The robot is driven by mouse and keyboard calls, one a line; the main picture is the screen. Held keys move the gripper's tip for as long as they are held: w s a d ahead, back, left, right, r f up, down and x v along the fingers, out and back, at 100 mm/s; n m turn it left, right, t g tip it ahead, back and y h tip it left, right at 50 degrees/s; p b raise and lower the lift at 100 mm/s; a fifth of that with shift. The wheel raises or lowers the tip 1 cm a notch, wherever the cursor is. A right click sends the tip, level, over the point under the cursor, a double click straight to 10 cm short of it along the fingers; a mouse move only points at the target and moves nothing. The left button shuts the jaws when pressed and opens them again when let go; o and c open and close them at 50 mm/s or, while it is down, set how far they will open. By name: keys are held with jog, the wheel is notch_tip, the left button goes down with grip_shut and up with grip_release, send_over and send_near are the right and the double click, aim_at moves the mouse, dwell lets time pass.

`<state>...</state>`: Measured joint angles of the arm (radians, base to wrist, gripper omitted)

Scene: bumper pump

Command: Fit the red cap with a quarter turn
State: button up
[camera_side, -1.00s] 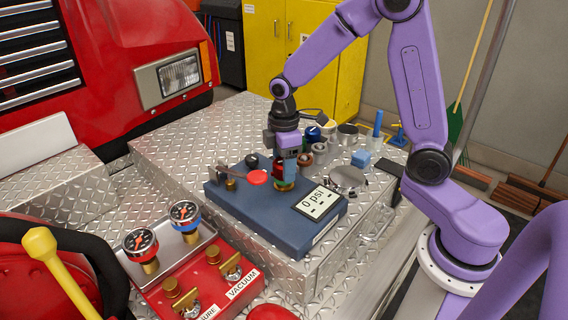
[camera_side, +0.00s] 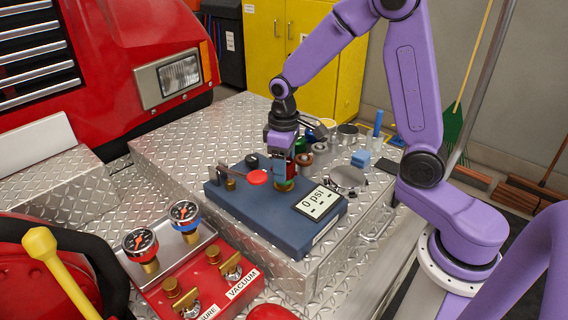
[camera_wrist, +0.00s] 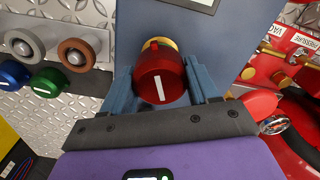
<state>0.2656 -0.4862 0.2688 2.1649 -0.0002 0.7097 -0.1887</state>
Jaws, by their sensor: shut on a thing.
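The red cap (camera_wrist: 146,78) with a white line across its face sits between the two blue fingers of my gripper (camera_wrist: 162,82) in the wrist view. My gripper is shut on it. A brass fitting (camera_wrist: 157,43) shows just behind the cap, and the cap appears to be at its mouth; how far it is seated cannot be told. In the side view my gripper (camera_side: 284,176) points down over the dark blue block (camera_side: 240,205), and its fingers mostly hide the cap.
The block carries a display (camera_side: 317,199) reading 0 psi and a red round knob (camera_side: 257,177) close left of my gripper. A rack behind holds a green cap (camera_wrist: 47,82), a blue cap (camera_wrist: 13,73) and rings. A red gauge panel (camera_side: 205,285) stands in front.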

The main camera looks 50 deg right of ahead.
jog(key=m, duration=0.4)
jog(key=shift+w+r+m, duration=0.1)
jog(key=shift+m, duration=0.2)
jog(key=o, duration=1.4)
jog(key=shift+o, duration=0.2)
jog(key=shift+r, duration=3.4)
jog(key=shift+s+a, duration=0.25)
jog(key=shift+s, duration=0.15)
jog(key=s+a+n, duration=0.1)
jog(key=s+n, duration=1.1)
jog(key=s, duration=1.3)
jog(key=shift+a+f+n, duration=0.3)
jog(key=shift+a+f, duration=0.05)
jog(key=shift+a, duration=0.05)
